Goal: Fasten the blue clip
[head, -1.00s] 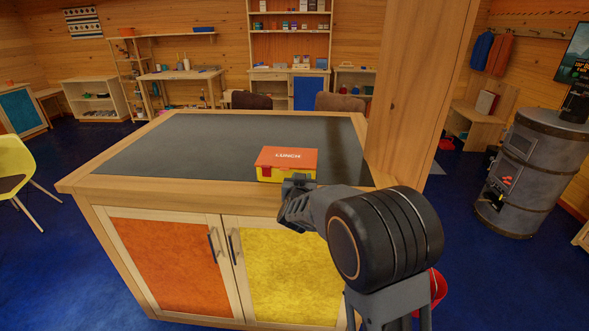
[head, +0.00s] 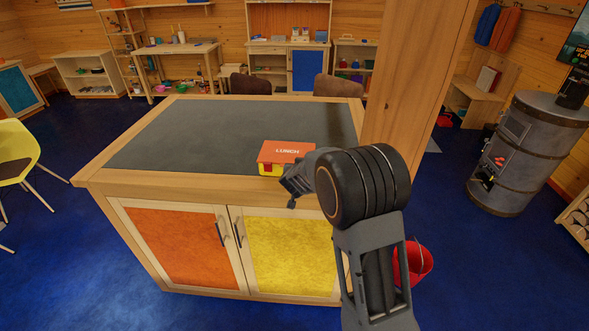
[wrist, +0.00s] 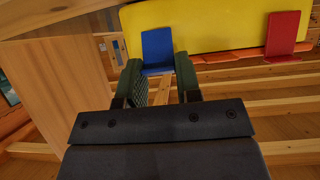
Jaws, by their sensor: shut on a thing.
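The lunch box (head: 288,151), with an orange lid and yellow body, sits near the front right edge of the counter; its lid lies over the body. My gripper (wrist: 159,72) is at its front right, its two fingers closed on the sides of the blue clip (wrist: 157,45). In the wrist view the box appears upside down, and the clip's blue plate lies against the yellow wall, its bent end between the fingertips. The red clip (wrist: 284,34) lies against the yellow wall, apart from my gripper. In the head view my gripper (head: 291,190) hides the blue clip.
The counter's dark top (head: 190,140) is clear to the left of the box. A wooden post (head: 408,75) rises behind my arm at the right. A red bucket (head: 420,262) stands on the floor right of the counter, and a stove (head: 520,150) stands farther right.

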